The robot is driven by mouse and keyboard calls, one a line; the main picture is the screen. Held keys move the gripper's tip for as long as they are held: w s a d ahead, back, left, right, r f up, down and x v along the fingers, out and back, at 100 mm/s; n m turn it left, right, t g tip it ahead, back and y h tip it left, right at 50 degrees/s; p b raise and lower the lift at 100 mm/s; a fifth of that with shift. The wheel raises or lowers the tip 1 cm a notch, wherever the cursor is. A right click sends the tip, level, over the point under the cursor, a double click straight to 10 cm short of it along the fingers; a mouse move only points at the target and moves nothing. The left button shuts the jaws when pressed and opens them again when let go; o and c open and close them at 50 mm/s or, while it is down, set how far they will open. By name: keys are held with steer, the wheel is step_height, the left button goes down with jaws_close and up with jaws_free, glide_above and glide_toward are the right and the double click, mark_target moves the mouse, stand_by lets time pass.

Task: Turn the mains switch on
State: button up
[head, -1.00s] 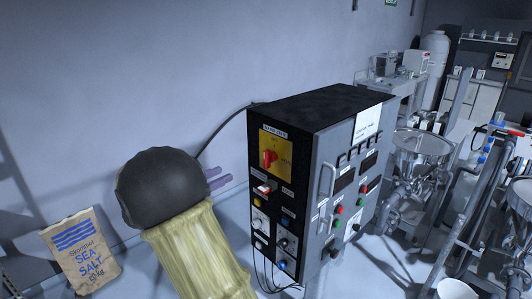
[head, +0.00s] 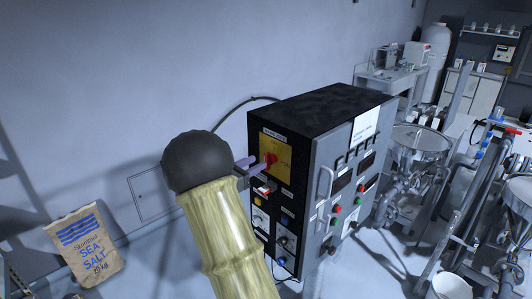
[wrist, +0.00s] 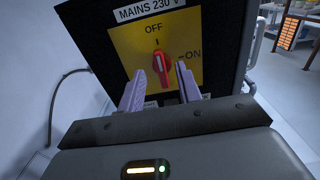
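The mains switch is a red rotary knob (head: 270,159) on a yellow plate (head: 275,150), high on the black side of the control cabinet. In the wrist view the knob (wrist: 161,66) stands upright, pointing to the OFF mark; ON is printed to its right. My gripper (head: 257,165) is in front of the plate with its pale purple fingers reaching towards the knob. In the wrist view my gripper (wrist: 163,78) is open, one finger to each side of the knob's lower part. I cannot tell whether a finger touches it.
The cabinet (head: 325,102) has a handle, buttons and meters on its grey front. A red rocker switch (head: 263,189) sits just below the yellow plate. Steel hoppers (head: 420,140) are at right.

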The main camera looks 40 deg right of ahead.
mark_target(264, 159)
steer(key=d+p, duration=0.1)
steer(key=d, duration=0.1)
steer(key=d+p, duration=0.1)
steer(key=d, duration=0.1)
steer(key=shift+w+d+r, duration=0.15)
steer(key=shift+d, duration=0.1)
steer(key=shift+w+d, duration=0.1)
steer(key=shift+d, duration=0.5)
steer(key=c, duration=0.7)
